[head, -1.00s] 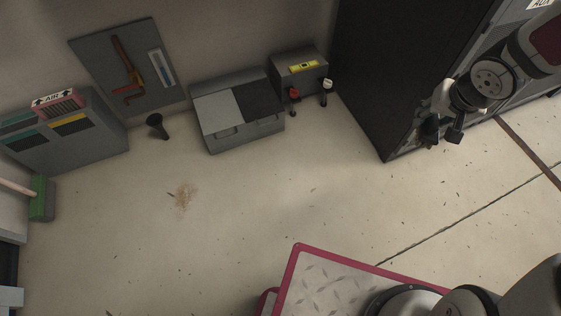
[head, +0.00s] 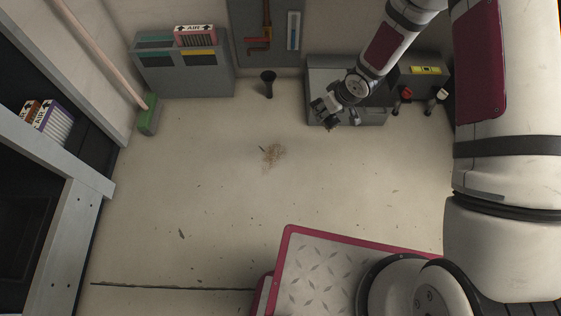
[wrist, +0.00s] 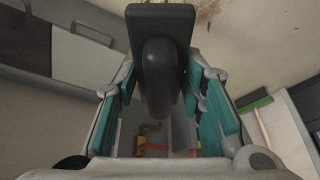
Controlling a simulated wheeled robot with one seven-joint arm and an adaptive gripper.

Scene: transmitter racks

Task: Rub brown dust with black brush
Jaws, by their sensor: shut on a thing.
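Brown dust (head: 273,155) lies in a small patch on the pale floor near the middle of the head view. Part of the dust also shows at the top edge of the wrist view (wrist: 207,10). My gripper (head: 328,108) is above the floor, to the right of and beyond the dust in the head view. It is shut on the black brush (wrist: 160,32), which sits between the teal finger pads in the wrist view. The brush is apart from the dust. In the head view the brush is small and mostly hidden by the gripper.
A grey box (head: 320,75) stands behind my gripper. A black flared object (head: 268,84) stands near the wall. A green-headed broom (head: 148,114) leans at left beside a grey bin (head: 185,78). Dark debris (head: 181,234) is scattered about. The floor around the dust is open.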

